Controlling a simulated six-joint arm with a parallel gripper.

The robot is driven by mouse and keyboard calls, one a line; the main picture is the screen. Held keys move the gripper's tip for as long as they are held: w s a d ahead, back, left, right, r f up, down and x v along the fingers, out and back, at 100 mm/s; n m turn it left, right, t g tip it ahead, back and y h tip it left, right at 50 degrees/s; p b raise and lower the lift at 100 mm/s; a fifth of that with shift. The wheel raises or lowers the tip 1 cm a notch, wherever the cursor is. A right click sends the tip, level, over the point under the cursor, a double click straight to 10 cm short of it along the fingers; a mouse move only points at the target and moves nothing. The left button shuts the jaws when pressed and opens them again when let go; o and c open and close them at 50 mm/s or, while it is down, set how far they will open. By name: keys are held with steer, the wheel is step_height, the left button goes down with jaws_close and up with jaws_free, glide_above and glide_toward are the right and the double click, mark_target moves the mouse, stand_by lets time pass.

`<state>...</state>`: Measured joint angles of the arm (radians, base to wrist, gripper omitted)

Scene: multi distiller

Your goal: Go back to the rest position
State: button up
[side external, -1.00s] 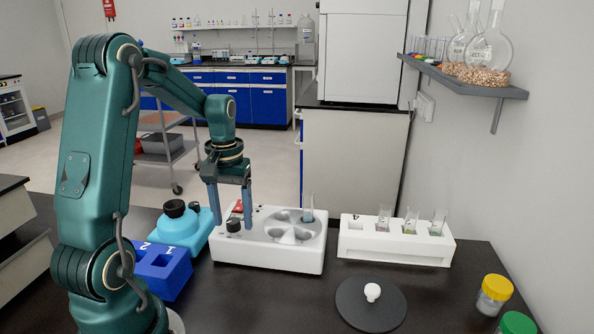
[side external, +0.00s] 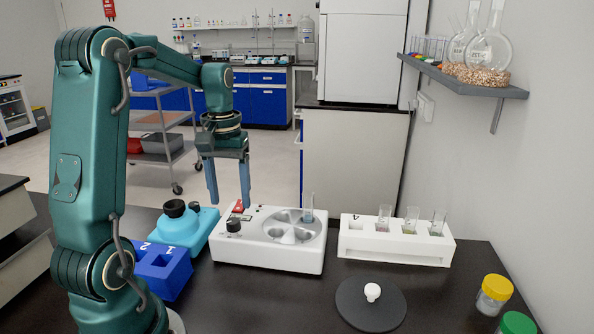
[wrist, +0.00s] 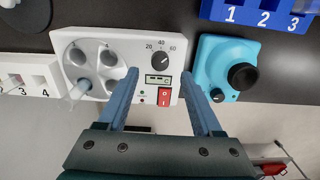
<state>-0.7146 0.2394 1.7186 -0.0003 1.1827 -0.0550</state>
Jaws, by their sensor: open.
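My gripper (side external: 228,183) is open and empty, with its two blue fingers hanging above the left rear part of the white multi distiller (side external: 272,258). In the wrist view the fingers of my gripper (wrist: 168,75) spread apart on either side of the red switch (wrist: 164,97) and the small display. The distiller (wrist: 85,38) has a dial (wrist: 162,61) and a round well area with several openings. One glass tube (side external: 309,210) stands in a well at the right; it also shows in the wrist view (wrist: 77,92). The gripper touches nothing.
A white rack (side external: 350,251) with several tubes stands right of the distiller. A turquoise device (side external: 190,232) and a blue numbered rack (side external: 165,268) stand left. A dark round lid with a white knob (side external: 372,292) lies in front. Yellow-capped (side external: 494,292) and green-capped (side external: 517,323) jars are at the right.

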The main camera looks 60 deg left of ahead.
steer(key=d+r+m+t+y, duration=0.1)
steer(key=d+r+m+t, duration=0.35)
steer(key=d, duration=0.75)
steer(key=s+d+f+m+t+h, duration=0.1)
steer(key=s+d+m, duration=0.3)
steer(key=s+d, duration=0.2)
steer(key=shift+s+d+f, duration=0.15)
steer(key=shift+s+d, duration=0.05)
steer(key=shift+s, duration=0.2)
